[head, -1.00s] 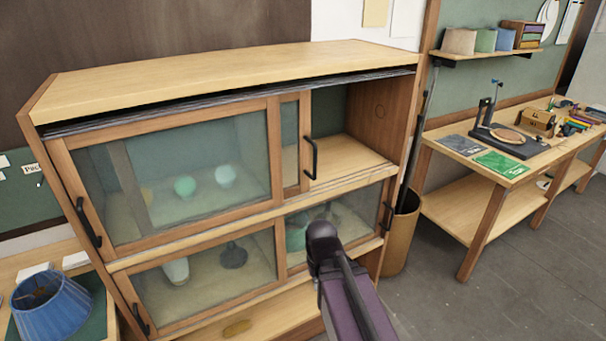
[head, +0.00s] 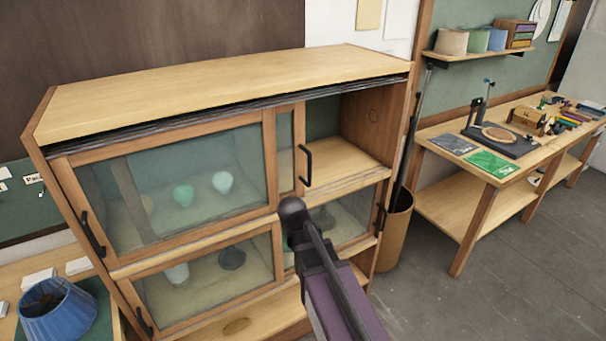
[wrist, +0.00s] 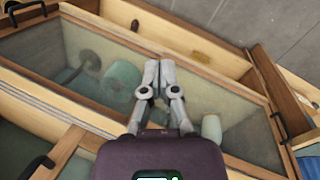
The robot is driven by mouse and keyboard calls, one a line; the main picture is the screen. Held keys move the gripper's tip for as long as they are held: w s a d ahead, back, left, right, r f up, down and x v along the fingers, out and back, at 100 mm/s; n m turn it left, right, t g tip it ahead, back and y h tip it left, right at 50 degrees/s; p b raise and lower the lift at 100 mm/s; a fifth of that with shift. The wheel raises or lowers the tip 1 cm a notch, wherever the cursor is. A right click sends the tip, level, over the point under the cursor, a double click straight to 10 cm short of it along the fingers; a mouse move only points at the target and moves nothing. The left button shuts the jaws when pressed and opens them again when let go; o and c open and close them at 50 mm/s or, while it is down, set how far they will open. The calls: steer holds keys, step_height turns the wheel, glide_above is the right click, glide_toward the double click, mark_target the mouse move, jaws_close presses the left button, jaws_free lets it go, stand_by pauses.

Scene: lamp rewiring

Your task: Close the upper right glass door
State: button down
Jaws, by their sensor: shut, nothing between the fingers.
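The upper right glass door (head: 299,150) is slid left, mostly behind the upper left door (head: 170,185). Only its right frame, with a black upright handle (head: 307,165), and a narrow strip of glass show. The right end of the upper shelf is open. In the head view my arm stands in front of the lower doors, below that handle, and hides my fingers. In the wrist view my gripper (wrist: 160,75) has its fingers together and empty, in front of the lower glass. A black handle, likely the upper right door's, shows at the lower left (wrist: 38,166), apart from the fingers.
The lower right door (head: 350,222) has its handle (head: 380,218) at the right edge. A brown bin (head: 397,235) stands right of the cabinet. A blue lampshade (head: 57,310) is at the lower left. A workbench (head: 450,200) stands right, with open floor before it.

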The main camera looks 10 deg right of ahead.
steer(key=w+a+r+n+t+h+p, duration=0.1)
steer(key=w+a+r+n+h+p, duration=0.1)
steer(key=w+r+n+p, duration=0.3)
steer(key=w+a+r+n+t+h+p, duration=0.2)
steer(key=w+a+r+n+p, duration=0.2)
steer(key=w+r+n, duration=0.6)
steer(key=shift+w+a+r+n+h+p, duration=0.2)
steer(key=shift+a+r+n+h+p, duration=0.2)
steer(key=shift+r+p, duration=0.4)
steer(key=b, duration=0.7)
glide_toward(308, 185)
steer(key=a+f+x, duration=0.1)
steer(key=x, duration=0.5)
steer(key=shift+w+d+r, duration=0.1)
steer(key=shift+w+d, duration=0.05)
steer(key=shift+d, duration=0.55)
steer(key=shift+d, duration=0.15)
